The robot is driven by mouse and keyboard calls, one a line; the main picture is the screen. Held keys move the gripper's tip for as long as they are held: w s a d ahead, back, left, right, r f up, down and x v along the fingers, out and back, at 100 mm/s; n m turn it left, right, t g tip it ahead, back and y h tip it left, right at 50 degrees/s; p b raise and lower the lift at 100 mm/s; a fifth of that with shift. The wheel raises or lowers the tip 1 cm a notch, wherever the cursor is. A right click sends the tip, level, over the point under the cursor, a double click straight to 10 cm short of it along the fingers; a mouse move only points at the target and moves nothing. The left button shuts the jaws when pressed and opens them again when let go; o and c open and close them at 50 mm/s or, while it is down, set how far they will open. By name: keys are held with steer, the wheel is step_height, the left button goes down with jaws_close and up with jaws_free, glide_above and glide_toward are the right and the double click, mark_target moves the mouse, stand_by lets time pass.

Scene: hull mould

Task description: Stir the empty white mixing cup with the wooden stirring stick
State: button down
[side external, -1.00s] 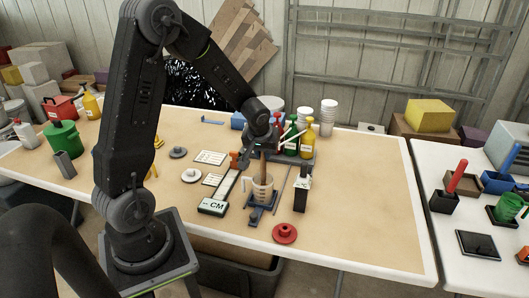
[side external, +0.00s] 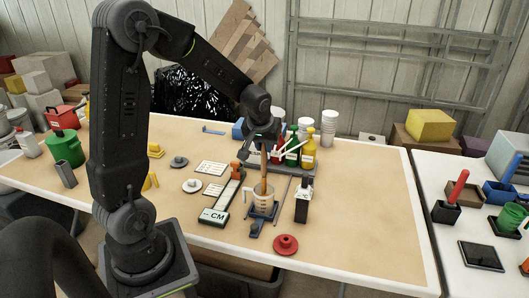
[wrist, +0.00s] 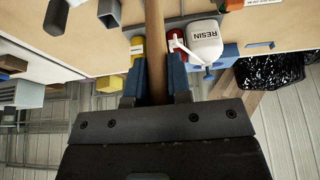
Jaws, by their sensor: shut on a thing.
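My gripper (side external: 264,148) is shut on the wooden stirring stick (side external: 263,178), which hangs nearly upright below it. In the wrist view the stick (wrist: 155,25) runs between the two blue fingers of my gripper (wrist: 158,75). A pale, see-through mixing cup (side external: 258,207) with marks on its side and a handle at its left stands on a small dark blue stand, directly below my gripper. The stick's lower part overlaps the cup's mouth and seems to be inside it; its tip is hard to make out. I cannot see any contents in the cup.
A scale (side external: 214,216) marked CM lies left of the cup. A black device (side external: 303,200) stands at its right, a red knobbed disc (side external: 286,245) in front. Green (side external: 292,153) and yellow (side external: 308,155) bottles stand behind. The table's right part is clear.

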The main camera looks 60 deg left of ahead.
steer(key=shift+r, duration=2.45)
steer(key=shift+r, duration=1.4)
steer(key=shift+w, duration=0.1)
